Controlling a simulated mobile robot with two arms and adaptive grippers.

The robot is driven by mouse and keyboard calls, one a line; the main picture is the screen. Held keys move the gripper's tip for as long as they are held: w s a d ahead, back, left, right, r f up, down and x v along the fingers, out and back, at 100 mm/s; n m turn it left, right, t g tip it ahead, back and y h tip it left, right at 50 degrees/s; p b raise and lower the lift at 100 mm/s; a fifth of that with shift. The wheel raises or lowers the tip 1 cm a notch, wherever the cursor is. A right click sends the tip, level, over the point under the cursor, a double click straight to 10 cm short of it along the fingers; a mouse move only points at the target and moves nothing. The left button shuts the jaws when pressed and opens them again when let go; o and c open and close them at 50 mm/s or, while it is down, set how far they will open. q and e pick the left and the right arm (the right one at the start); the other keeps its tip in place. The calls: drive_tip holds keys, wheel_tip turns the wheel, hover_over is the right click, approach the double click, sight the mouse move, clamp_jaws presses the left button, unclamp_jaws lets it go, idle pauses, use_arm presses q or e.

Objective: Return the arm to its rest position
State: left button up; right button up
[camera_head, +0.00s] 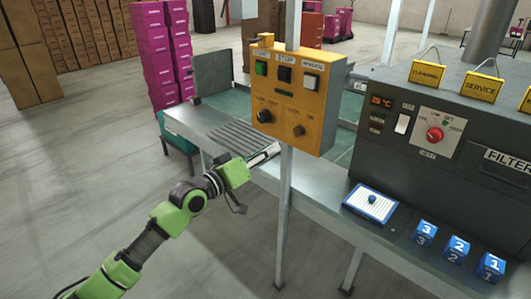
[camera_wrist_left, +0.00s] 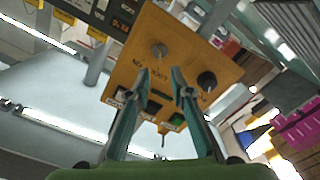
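My left arm (camera_head: 192,196) is green and black and comes in from the lower left in the head view. Its gripper (camera_head: 268,152) is below the yellow control box (camera_head: 297,100), close to the post. In the left wrist view the two fingers of my left gripper (camera_wrist_left: 161,80) stand apart with nothing between them. The control box (camera_wrist_left: 190,50) fills the space beyond the fingertips, with its knobs and a green button. I cannot tell whether the fingertips touch the box. My right gripper is not in view.
A metal post (camera_head: 284,210) carries the control box. Behind it runs a grey conveyor table (camera_head: 320,187) with a blue-and-white tray (camera_head: 371,203) and blue numbered blocks (camera_head: 456,248). A dark machine (camera_head: 460,130) stands at the right. Magenta crates (camera_head: 160,55) are stacked at the back. The floor at left is clear.

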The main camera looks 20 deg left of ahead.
use_arm(q)
drive_tip(key=shift+s+a, duration=0.1)
drive_tip(key=shift+s, duration=0.2)
